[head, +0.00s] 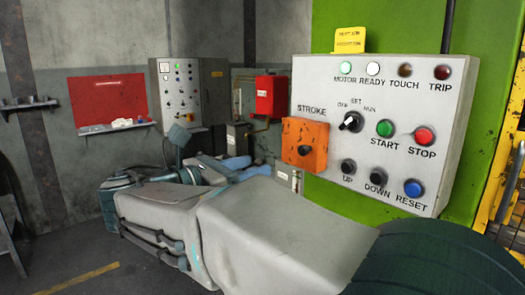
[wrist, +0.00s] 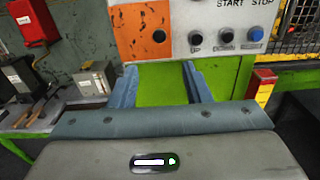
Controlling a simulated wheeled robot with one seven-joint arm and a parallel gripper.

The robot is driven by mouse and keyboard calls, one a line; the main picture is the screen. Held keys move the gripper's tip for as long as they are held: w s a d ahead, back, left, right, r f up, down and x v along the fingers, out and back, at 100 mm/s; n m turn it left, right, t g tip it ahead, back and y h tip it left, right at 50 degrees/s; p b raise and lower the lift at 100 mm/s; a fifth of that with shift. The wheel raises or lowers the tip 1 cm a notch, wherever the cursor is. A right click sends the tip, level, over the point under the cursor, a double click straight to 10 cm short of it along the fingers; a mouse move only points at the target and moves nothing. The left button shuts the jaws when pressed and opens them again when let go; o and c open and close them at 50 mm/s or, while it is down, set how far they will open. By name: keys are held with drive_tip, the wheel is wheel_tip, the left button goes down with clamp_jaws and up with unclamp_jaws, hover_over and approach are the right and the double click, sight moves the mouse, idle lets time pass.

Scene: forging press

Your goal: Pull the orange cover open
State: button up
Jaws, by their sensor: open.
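The orange cover (head: 294,132) is a worn square block on the left side of the grey control panel, under the word STROKE. A dark round knob or hole (head: 304,150) shows on its front. It lies against the panel and looks shut. In the wrist view the orange cover (wrist: 132,22) is at the top, beyond my fingertips. My gripper (wrist: 158,72) is open and empty, its two blue-grey fingers spread apart below the cover. In the head view my gripper (head: 222,162) is left of and slightly below the cover, apart from it.
The grey panel (head: 440,110) carries lamps, a selector and several buttons right of the cover, on a green press wall (head: 350,210). A red box (head: 271,97) is behind to the left. A yellow guard fence (head: 505,170) stands at the far right.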

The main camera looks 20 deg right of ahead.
sight(301, 150)
drive_tip(key=p+x, duration=0.1)
drive_tip(key=x, duration=1.2)
drive_tip(key=shift+w+d+r+p, duration=0.15)
drive_tip(key=shift+d+r+p, duration=0.1)
drive_tip(key=shift+d+p, duration=0.1)
clamp_jaws()
